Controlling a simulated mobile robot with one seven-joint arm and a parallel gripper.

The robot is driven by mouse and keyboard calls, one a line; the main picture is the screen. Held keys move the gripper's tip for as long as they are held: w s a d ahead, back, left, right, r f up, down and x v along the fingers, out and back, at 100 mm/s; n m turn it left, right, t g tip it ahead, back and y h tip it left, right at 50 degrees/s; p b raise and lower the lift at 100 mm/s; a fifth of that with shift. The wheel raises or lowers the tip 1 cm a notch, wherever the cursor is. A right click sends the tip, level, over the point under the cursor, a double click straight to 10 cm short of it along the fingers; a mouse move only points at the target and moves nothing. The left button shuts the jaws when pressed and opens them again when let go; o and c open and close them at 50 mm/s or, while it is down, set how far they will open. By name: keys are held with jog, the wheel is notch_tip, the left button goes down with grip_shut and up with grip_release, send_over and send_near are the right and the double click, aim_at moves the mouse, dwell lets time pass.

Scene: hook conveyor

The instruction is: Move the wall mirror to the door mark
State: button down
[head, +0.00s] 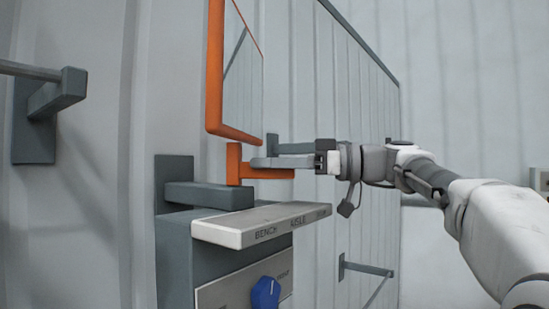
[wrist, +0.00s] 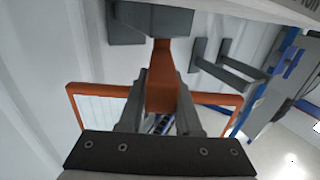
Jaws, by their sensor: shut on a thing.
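The wall mirror (head: 243,75) has an orange frame and stands upright at top centre in the head view, its top cut off. Its orange frame (wrist: 98,90) also shows behind my fingers in the wrist view. Below it is an L-shaped orange piece (head: 234,165); whether it joins the mirror is unclear. My gripper (head: 262,163) is shut on this orange piece (wrist: 162,60), reaching in from the right. In the wrist view my gripper (wrist: 160,100) has one finger on each side of it. A grey ledge (head: 260,226) carries marks reading BENCH and AISLE and a third, unreadable one.
A blue knob (head: 265,293) sits on a panel below the ledge. A grey bracket (head: 205,195) projects from the wall just left of the orange piece. Another bracket (head: 45,105) with a bar is at far left, and one (head: 365,268) is low right of centre.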

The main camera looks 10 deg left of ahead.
jog(key=shift+w+n+g, duration=0.15)
jog(key=shift+n+g, duration=0.15)
jog(key=c, duration=0.6)
grip_release()
jog(key=w+d+b, duration=0.1)
jog(key=w+d, duration=0.1)
jog(key=d, duration=1.5)
jog(key=shift+w+d, duration=0.15)
